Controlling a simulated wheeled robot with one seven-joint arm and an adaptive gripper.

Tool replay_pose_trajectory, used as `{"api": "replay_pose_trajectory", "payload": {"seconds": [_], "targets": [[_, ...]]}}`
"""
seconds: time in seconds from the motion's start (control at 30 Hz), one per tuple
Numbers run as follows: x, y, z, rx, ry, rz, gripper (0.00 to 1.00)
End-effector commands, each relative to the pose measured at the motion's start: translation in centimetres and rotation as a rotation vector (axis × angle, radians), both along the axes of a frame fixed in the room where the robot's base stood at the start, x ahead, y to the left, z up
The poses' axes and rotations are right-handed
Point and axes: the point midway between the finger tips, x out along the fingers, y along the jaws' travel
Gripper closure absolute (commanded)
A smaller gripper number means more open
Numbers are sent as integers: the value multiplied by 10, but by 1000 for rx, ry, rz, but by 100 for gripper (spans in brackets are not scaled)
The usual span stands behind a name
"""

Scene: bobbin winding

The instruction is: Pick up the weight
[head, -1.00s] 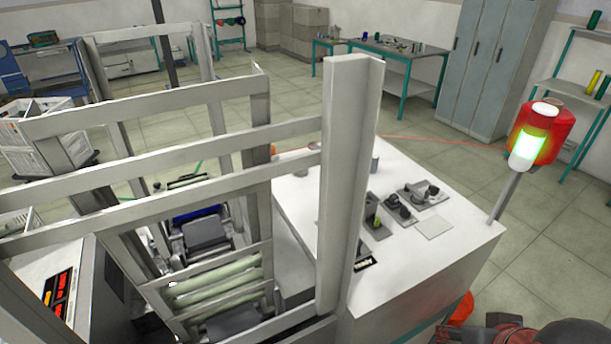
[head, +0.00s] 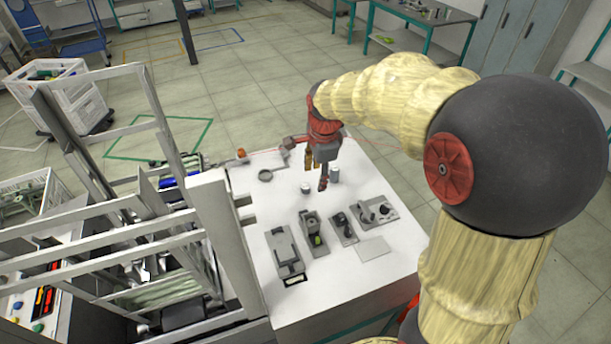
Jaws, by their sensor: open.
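My gripper (head: 316,177) is open above the far part of the white worktable (head: 345,285), with its fingers pointing down. A small grey cylinder (head: 334,174) stands upright just right of the fingers. A short pale cylinder (head: 305,188) stands just left of and nearer than the fingers. Either could be the weight; I cannot tell which from this view. Neither appears held, and the gap between the fingers is too small to see into.
A grey ring-shaped dish (head: 265,175) lies to the left of the cylinders. Several grey fixtures, one a long block (head: 285,252), sit nearer on the table. A grey machine frame (head: 213,220) rises along the table's left side. A flat light plate (head: 373,249) lies at right.

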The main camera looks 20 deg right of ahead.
Motion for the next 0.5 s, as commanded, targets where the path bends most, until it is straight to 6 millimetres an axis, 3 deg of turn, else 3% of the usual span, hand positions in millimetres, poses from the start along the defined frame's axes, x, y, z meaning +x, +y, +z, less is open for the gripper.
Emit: {"api": "replay_pose_trajectory", "payload": {"seconds": [0.03, 0.2, 0.5], "targets": [[14, 0, 3, 13, 22, -72, 53], [54, -1, -17, 53, 78, -349, 53], [102, -2, -67, 87, 155, -788, 53]]}}
